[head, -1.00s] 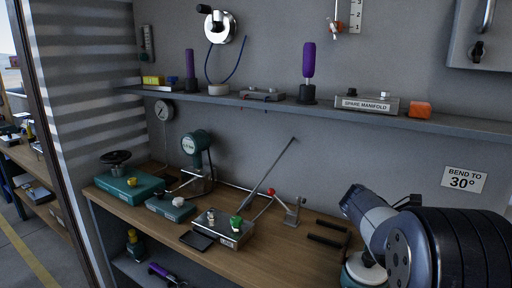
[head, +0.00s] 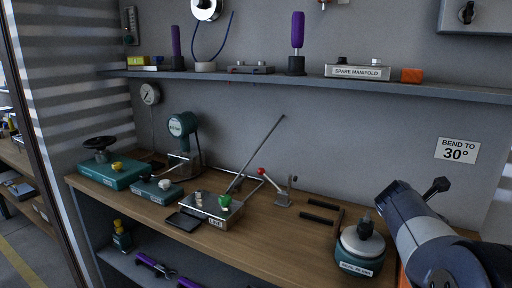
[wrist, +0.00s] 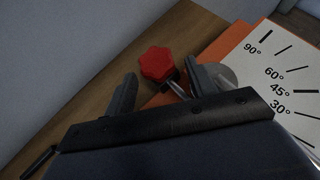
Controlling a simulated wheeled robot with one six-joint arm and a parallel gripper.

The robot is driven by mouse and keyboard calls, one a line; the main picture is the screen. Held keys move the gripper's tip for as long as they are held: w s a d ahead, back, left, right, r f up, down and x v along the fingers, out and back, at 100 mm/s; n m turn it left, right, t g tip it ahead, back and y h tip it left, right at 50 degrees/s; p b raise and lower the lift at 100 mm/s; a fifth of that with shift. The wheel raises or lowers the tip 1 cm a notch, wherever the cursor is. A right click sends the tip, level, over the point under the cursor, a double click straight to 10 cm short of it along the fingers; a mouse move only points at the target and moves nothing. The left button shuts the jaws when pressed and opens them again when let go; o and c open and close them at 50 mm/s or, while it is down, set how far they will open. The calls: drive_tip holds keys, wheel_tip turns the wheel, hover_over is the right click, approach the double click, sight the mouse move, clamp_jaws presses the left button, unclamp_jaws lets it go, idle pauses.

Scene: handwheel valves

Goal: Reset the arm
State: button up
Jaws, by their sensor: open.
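My gripper (wrist: 160,90) shows in the wrist view with its two dark fingers spread apart and nothing clamped between them. A red lobed knob (wrist: 158,63) on a metal stem shows just beyond the gap between the fingers; I cannot tell its exact distance. An orange block with a white angle plate (wrist: 285,75), marked 90°, 60°, 45° and 30°, lies to the right of it. In the head view my arm fills the lower right corner, and the fingers cannot be made out there.
A shelf (head: 220,79) runs above. A "BEND TO 30°" sign (head: 458,150) hangs on the wall.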

drive_tip(key=shift+s+d+r+n+t+y+p, duration=0.1)
drive_tip(key=shift+s+r+n+t+y+p, duration=0.15)
drive_tip(key=shift+n+t+p, duration=0.3)
drive_tip(key=n+p, duration=0.1)
drive_tip(key=p, duration=0.1)
drive_tip(key=n+t+y+p, duration=0.1)
drive_tip(key=p, duration=0.1)
drive_tip(key=shift+s+d+r+t, duration=0.1)
drive_tip(key=shift+d+t, duration=0.05)
drive_tip(key=shift+t, duration=0.1)
drive_tip(key=shift+n+y+p, duration=0.25)
drive_tip(key=shift+y+p, duration=0.1)
drive_tip(key=shift+p, duration=0.15)
drive_tip(key=n+p, duration=0.1)
drive_tip(key=p, duration=0.3)
drive_tip(key=n+t+y+p, duration=0.1)
drive_tip(key=p, duration=0.2)
drive_tip(key=shift+s+d+t+y+p, duration=0.2)
drive_tip(key=shift+t+y+p, duration=0.1)
drive_tip(key=shift+p, duration=0.05)
drive_tip(key=shift+d+n+t+y+p, duration=0.1)
drive_tip(key=shift+n+t+y+p, duration=0.3)
drive_tip(key=shift+p, duration=0.7)
drive_tip(key=shift+f+n+p, duration=0.25)
drive_tip(key=shift+n+p, duration=0.05)
drive_tip(key=shift+p, duration=0.05)
